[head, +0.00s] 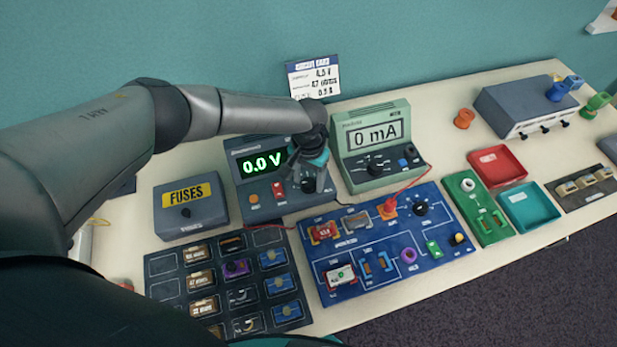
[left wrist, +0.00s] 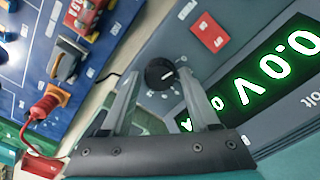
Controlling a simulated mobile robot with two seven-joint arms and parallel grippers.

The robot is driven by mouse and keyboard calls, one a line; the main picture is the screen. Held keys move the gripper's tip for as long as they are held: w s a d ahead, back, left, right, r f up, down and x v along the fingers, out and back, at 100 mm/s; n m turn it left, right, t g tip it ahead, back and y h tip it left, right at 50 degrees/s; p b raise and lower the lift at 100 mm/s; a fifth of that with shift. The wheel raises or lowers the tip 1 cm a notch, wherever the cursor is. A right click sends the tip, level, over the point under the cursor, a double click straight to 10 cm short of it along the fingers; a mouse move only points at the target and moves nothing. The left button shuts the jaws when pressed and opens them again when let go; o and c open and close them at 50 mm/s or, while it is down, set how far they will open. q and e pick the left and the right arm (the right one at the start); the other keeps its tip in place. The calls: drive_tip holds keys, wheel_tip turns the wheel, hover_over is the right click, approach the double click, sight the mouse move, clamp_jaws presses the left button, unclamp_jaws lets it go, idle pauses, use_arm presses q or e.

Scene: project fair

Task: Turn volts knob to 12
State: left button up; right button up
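The grey power supply (head: 277,212) stands at the back of the table, and its green display (head: 262,163) reads 0.0 V. The display also shows in the left wrist view (left wrist: 262,85). The round black volts knob (left wrist: 160,74) has a white pointer mark and sits on the supply's front panel. My left gripper (head: 311,178) is open over the right part of this panel. In the left wrist view its fingertips (left wrist: 159,76) stand on either side of the knob, with visible gaps. In the head view the gripper largely hides the knob. My right gripper is not in view.
A green meter (head: 356,177) reading 0 mA stands close right of the supply. A blue circuit board (head: 340,258) with a red lead lies in front. A dark parts tray (head: 165,264) and a fuses box (head: 190,213) are at left. A red switch (head: 279,187) is near the gripper.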

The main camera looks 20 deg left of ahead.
use_arm(q)
clamp_jaws()
